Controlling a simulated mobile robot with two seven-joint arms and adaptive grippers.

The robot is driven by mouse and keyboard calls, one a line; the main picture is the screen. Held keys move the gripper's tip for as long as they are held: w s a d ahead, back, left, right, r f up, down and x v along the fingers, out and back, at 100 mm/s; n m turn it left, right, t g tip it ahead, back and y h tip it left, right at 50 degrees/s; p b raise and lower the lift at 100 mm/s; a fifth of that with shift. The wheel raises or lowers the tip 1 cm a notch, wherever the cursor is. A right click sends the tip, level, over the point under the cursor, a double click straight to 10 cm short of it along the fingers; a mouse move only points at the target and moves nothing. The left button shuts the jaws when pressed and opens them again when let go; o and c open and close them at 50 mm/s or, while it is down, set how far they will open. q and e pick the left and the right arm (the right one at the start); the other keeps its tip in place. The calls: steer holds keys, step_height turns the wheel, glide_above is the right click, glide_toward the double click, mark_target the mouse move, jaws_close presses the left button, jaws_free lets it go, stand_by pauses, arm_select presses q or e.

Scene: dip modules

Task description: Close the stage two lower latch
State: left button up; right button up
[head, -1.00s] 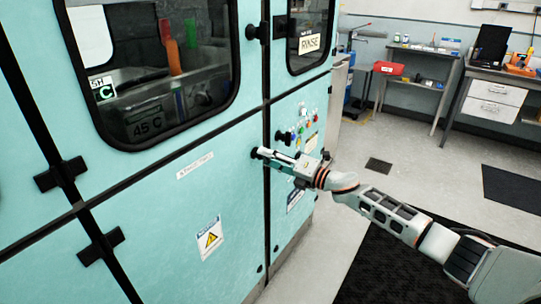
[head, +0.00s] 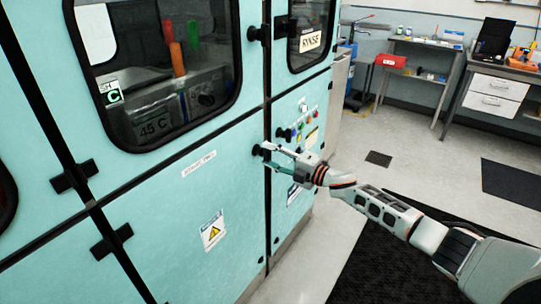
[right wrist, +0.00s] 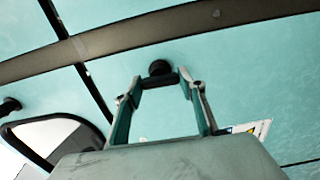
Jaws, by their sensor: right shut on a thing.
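The stage two lower latch is a small black latch (head: 257,150) at the upper right edge of the lower teal door. In the right wrist view it shows as a round black knob (right wrist: 159,68) with a dark bar below it. My right gripper (head: 268,153) is at this latch, its two fingers one above the other in the head view. In the right wrist view my right gripper (right wrist: 160,82) has a finger at each end of the bar and is shut on it. The fingertips partly hide the latch in the head view. My left gripper is out of view.
The lower door (head: 160,225) has a yellow warning label (head: 212,231). Buttons on a control panel (head: 303,129) sit just right of the gripper. A black handle (head: 257,33) is on the upper window door. Open floor (head: 420,165) lies to the right, before workbenches.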

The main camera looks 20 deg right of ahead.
steer(key=o, duration=1.1)
steer(key=v, duration=1.2)
steer(key=s+a+f+m+h, duration=0.3)
steer(key=s+a+f+m, duration=0.2)
steer(key=s+f+m, duration=0.4)
steer(key=s+a+f+m+h, duration=0.3)
steer(key=s+a+f+m, duration=0.25)
steer(key=s+f, duration=0.5)
steer(key=s+f+m+g+h, duration=0.2)
steer(key=s+f+m, duration=0.4)
steer(key=s, duration=0.7)
steer(key=shift+f+g, duration=0.55)
steer(key=shift+g, duration=0.15)
